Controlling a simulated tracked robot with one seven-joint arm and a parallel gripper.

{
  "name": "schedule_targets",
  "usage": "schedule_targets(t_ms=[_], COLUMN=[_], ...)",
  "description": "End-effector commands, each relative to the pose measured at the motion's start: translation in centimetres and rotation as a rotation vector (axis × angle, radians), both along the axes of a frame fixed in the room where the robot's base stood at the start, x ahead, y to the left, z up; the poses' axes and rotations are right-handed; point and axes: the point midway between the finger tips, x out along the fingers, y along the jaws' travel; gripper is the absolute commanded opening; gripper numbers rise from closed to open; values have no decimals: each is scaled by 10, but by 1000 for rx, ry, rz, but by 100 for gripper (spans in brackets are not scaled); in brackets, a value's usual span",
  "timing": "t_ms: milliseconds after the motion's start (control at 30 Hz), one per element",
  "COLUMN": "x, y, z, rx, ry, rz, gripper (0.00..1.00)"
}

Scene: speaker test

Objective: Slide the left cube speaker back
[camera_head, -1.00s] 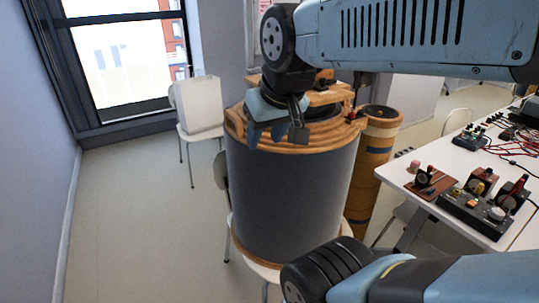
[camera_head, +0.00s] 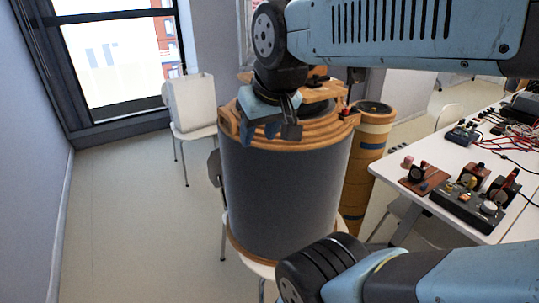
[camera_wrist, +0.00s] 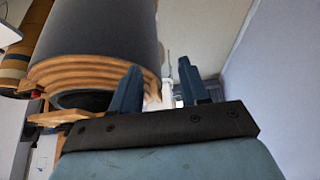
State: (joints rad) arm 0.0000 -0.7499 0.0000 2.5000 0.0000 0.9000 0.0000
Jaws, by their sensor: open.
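A white box-shaped object (camera_head: 188,103), which may be the left cube speaker, sits on a white chair (camera_head: 196,132) by the window. It shows no clear speaker detail. My gripper (camera_head: 262,133) is in front of the upper rim of a large grey drum-shaped cylinder (camera_head: 280,190), nearer to me than the white object. In the wrist view my gripper (camera_wrist: 158,64) has its two blue fingers apart with nothing held between them. A small pale patch shows beyond the fingers; I cannot tell what it is.
The cylinder has wooden rings and stands on a white seat. A tan tube (camera_head: 366,165) stands behind it to the right. A white table (camera_head: 415,198) with electronics and cables is at right. The floor (camera_head: 130,220) at left is clear, beside the wall.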

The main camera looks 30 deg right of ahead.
Motion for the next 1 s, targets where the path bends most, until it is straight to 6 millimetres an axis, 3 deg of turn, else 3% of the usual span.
schedule_targets(t_ms=[167,367,700,900,1000], x=[3,35,116,150,160], y=[-2,-31,-139,-206,-230], z=[4,37,110,141,151], rx=[4,38,82,69,57], ry=[1,22,75,91,94], rz=[-9,-125,-509,-739,-823], gripper=[47,47,47,47,47])
